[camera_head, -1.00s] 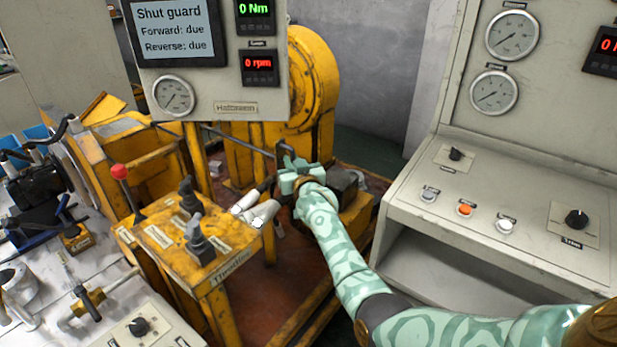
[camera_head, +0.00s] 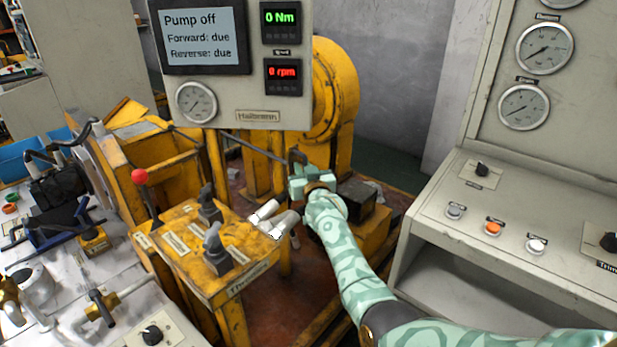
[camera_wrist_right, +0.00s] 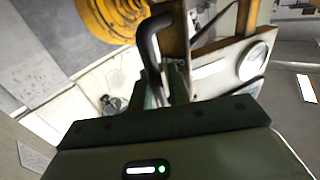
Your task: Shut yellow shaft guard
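The yellow shaft housing (camera_head: 337,100) stands behind the instrument panel. I cannot clearly make out the guard's outline beside it. A dark upright handle (camera_head: 297,156) shows at my right gripper (camera_head: 312,178). In the right wrist view a curved black handle (camera_wrist_right: 150,45) runs down to the greenish fingers of my right gripper (camera_wrist_right: 166,85). The fingers are right at the handle, but whether they are closed on it is unclear. The panel screen (camera_head: 202,36) reads "Pump off", with Forward and Reverse both "due". My left gripper is not in view.
A yellow lever stand (camera_head: 195,250) with dark levers and a red-knobbed lever (camera_head: 140,176) is left of my right arm. A grey control console (camera_head: 480,240) with buttons and knobs stands at right. A cluttered bench (camera_head: 60,270) is at far left.

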